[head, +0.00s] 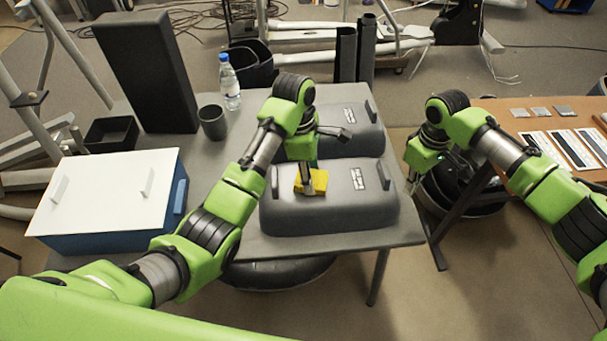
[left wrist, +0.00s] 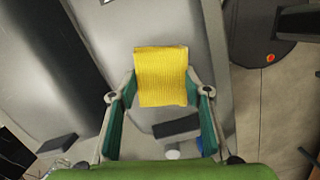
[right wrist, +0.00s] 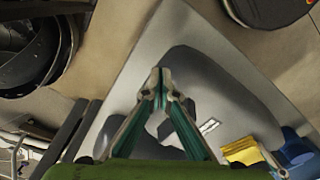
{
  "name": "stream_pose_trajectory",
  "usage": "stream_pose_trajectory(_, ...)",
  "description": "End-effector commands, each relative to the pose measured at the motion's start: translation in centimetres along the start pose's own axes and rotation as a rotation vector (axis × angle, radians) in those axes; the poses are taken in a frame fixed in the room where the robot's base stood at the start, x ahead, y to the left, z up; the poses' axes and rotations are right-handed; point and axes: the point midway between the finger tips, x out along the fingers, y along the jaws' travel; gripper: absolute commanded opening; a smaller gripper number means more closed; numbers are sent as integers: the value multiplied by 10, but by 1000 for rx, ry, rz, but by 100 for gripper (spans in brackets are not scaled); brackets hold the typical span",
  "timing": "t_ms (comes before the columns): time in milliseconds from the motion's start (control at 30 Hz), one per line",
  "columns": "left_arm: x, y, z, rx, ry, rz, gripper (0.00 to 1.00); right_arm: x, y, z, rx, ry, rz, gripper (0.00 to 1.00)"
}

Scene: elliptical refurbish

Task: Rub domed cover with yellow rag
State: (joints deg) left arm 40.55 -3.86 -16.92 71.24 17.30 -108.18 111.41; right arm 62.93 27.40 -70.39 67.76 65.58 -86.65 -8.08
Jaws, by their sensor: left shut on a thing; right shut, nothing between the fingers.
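The near domed cover (head: 345,215) is dark grey and sits on the grey table. The yellow rag (head: 319,180) is at the top of this cover, left of its label. My left gripper (head: 309,189) is shut on the rag. In the left wrist view the rag (left wrist: 160,77) spans between the fingertips, over grey surface. It appears to rest on the cover, but firm contact cannot be told. My right gripper (head: 420,176) hangs beyond the table's right edge. In the right wrist view its fingertips (right wrist: 160,76) are together and empty.
A second domed cover (head: 348,128) stands behind the near one. A bottle (head: 230,83), a dark cup (head: 212,122), a tall black box (head: 147,70) and a blue bin with a white lid (head: 107,193) stand further left. A wooden table (head: 555,108) is at right.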

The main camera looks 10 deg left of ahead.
Motion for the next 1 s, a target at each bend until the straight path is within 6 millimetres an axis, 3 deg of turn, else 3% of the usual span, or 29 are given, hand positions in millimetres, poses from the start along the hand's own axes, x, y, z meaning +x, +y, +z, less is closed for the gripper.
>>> stream_pose_trajectory(1000,9,17,64,0,0,-2,27,0,0,0,0,0,0,0)
